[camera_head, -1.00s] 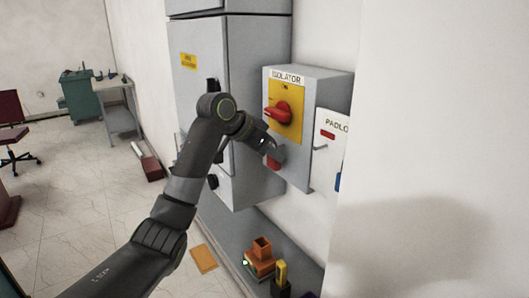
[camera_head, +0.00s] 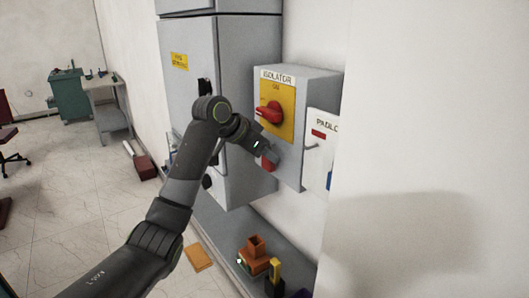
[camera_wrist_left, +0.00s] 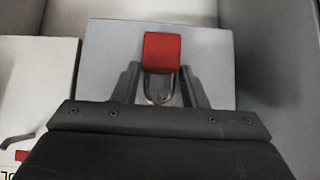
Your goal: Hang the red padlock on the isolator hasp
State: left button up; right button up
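The red padlock (camera_head: 267,163) is in front of the lower part of the isolator box's (camera_head: 291,165) face, below the red rotary switch (camera_head: 269,112). In the left wrist view the red padlock body (camera_wrist_left: 162,52) sits between my left fingertips, with its metal shackle (camera_wrist_left: 158,97) towards my palm. My left gripper (camera_head: 268,150) appears shut on the sides of the body, though the contact is hard to see. The hasp is hidden or too small to make out, so I cannot tell whether the shackle is around it. My right gripper is not in view.
A white padlock board (camera_head: 321,150) with a hook stands just right of the isolator box. A tall grey cabinet (camera_head: 232,80) stands to its left. Below, a grey ledge (camera_head: 218,222) bears an orange block-like part (camera_head: 254,258) and a yellow-and-black item (camera_head: 274,277).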

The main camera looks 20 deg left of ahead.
pick_arm(q)
jog(key=o, duration=0.4)
